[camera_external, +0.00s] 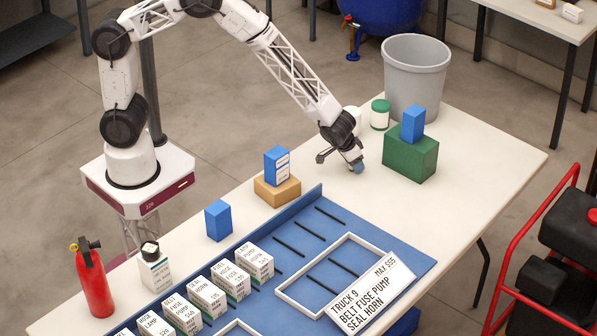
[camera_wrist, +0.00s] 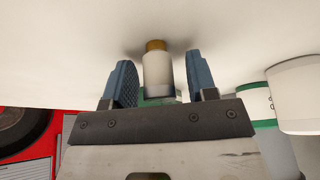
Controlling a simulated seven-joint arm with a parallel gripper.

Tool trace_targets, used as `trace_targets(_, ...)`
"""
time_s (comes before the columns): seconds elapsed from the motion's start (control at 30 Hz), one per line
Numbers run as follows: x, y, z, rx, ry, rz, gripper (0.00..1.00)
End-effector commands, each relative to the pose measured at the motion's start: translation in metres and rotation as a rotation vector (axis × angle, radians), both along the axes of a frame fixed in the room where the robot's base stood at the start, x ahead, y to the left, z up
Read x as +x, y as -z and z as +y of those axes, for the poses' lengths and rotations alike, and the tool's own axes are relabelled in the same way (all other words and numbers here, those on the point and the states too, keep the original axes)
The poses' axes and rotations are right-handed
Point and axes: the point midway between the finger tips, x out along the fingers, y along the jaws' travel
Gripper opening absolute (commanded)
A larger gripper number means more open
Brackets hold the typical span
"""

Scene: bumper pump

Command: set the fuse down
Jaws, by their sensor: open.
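What looks like the fuse, a pale cylinder (camera_wrist: 158,75) with a brown-orange end, stands between my gripper's two blue fingers in the wrist view. Its brown end is at the white table surface, with a dark shadow around it. My gripper (camera_wrist: 159,85) is open, with a gap showing at each side of the cylinder. In the external view my gripper (camera_external: 356,168) is low over the white table, left of the green block; the fuse cannot be made out there.
A green block (camera_external: 410,158) carries a blue box (camera_external: 413,123). A green-lidded jar (camera_external: 380,114) and grey bin (camera_external: 415,80) stand behind. A wooden block (camera_external: 277,191) with a blue box is to the left. Bare table lies right of the green block.

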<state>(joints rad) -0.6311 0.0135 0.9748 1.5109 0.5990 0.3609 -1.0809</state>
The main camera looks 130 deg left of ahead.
Motion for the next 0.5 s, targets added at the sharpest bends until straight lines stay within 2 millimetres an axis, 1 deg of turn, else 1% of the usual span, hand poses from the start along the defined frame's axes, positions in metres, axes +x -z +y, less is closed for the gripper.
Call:
trace_targets(0.27,0.0,-0.005,-0.001,0.0,0.0,0.0,0.53)
trace_targets(0.37,-0.001,-0.011,-0.003,0.001,0.001,-0.001,0.53)
trace_targets(0.5,-0.003,-0.024,-0.008,0.002,0.001,-0.001,0.53)
